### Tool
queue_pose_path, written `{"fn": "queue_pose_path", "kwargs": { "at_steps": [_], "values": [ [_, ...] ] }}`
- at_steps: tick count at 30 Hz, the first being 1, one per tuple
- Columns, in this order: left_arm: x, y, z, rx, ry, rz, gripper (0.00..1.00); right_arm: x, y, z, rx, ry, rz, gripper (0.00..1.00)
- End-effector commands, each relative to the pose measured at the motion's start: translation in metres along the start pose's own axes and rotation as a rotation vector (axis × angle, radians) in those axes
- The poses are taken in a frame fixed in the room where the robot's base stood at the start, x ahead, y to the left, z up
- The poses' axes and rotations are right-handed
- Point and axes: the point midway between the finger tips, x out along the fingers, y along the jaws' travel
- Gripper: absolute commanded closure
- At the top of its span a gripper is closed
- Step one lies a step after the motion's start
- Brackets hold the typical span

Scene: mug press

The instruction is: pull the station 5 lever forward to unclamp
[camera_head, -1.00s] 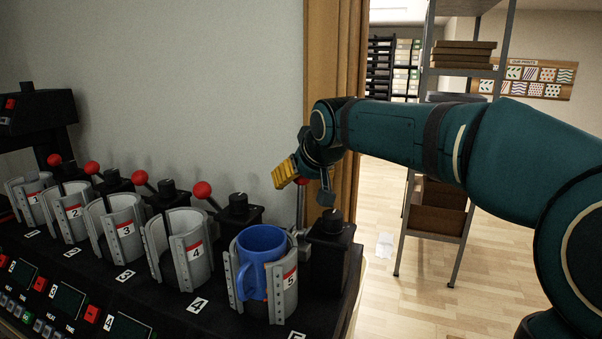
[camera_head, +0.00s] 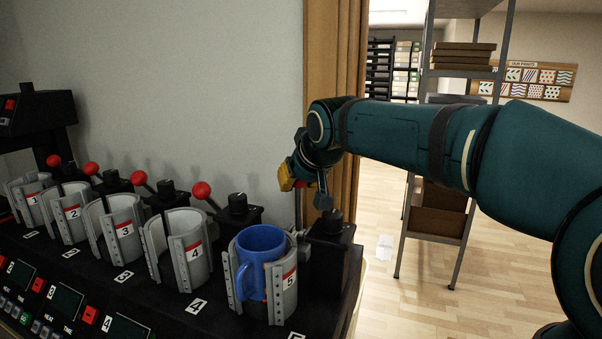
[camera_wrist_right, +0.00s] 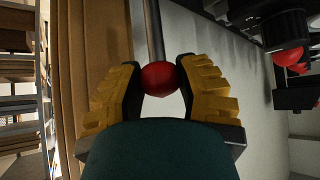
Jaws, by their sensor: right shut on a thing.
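The station 5 clamp (camera_head: 291,293) stands at the right end of the press row, with a blue mug (camera_head: 262,246) inside it. The black lever base (camera_head: 331,246) is just right of and behind this clamp. In the right wrist view the red lever knob (camera_wrist_right: 159,78) sits between the yellow finger pads, on a grey metal rod (camera_wrist_right: 153,28). My right gripper (camera_head: 290,178) is shut on this knob, above and behind the mug. My left gripper is not in view.
Stations 1 to 4 run leftward, with empty clamps such as station 4 (camera_head: 184,262) and red-knobbed levers (camera_head: 201,190). A wall stands close behind. A wooden door frame (camera_head: 333,90) and a metal shelf (camera_head: 416,225) are to the right.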

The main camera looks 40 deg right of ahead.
Motion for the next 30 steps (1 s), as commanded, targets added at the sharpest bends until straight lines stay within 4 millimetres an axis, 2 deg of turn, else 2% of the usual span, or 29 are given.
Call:
{"fn": "queue_pose_path", "kwargs": {
  "at_steps": [17,30],
  "values": [
    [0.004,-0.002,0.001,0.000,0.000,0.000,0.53,-0.004,-0.007,0.005,-0.001,0.000,-0.002,0.81],
    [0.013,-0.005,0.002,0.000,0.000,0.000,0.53,-0.012,-0.021,0.018,0.000,-0.001,-0.002,0.79]
  ]
}}
